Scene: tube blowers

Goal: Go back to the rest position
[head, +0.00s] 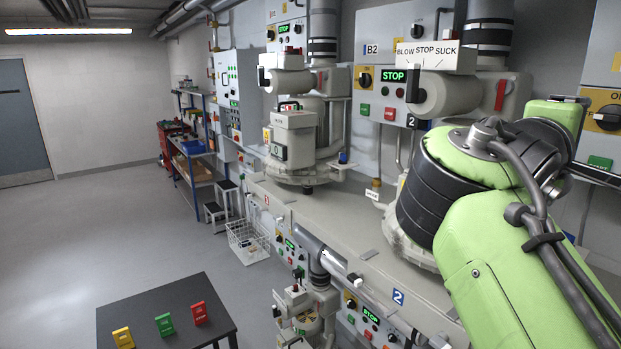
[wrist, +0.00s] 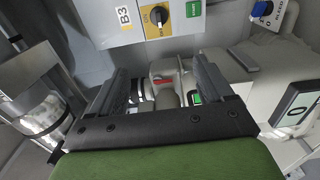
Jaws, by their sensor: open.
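My gripper (wrist: 158,68) shows in the wrist view with its two dark fingers spread wide apart. Nothing is held between them; grey machine parts with a red lever (wrist: 164,82) and a small green display (wrist: 196,98) show beyond the gap. In the head view my green arm fills the right side, in front of blower 2 (head: 455,95), and I cannot clearly make out the gripper there. The arm hides the lower right part of that blower.
Blower 1 (head: 293,135) stands left of the arm on a long grey bench (head: 330,225). A dark table (head: 180,300) with yellow, green and red tags is at the lower left. A wire basket (head: 247,240) and step stools stand by the shelf. The left floor is clear.

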